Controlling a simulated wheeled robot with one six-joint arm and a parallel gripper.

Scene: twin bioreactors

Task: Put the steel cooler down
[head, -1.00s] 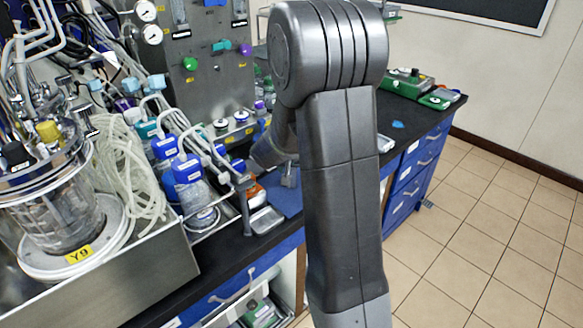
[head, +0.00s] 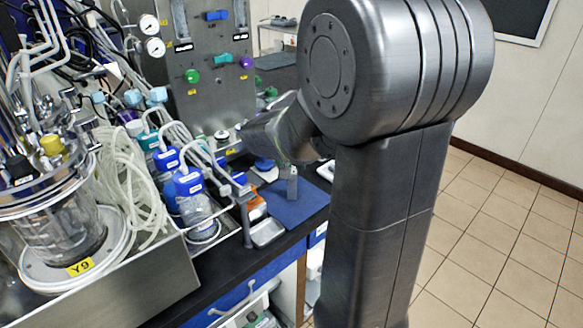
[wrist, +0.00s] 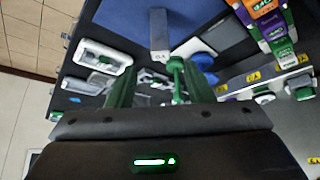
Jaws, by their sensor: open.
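A small grey metal block, which I take to be the steel cooler (head: 292,184), stands upright on a blue mat (head: 300,208) on the black bench. In the wrist view the cooler (wrist: 159,32) is a long grey bar against the blue mat (wrist: 120,18), with a small label at its near end. My gripper (wrist: 158,78) has two green fingers spread apart with nothing held between them. The cooler's near end lies just beyond the fingertips, roughly in line with the gap. My gripper's fingers cannot be made out in the head view.
A steel tray holds a glass vessel (head: 60,225), coiled tubing (head: 125,180) and blue-capped bottles (head: 194,205). A small metal dish (head: 267,232) sits left of the mat. Coloured boxes (wrist: 268,25) and a white tray (wrist: 103,57) show in the wrist view. The tiled floor at right is clear.

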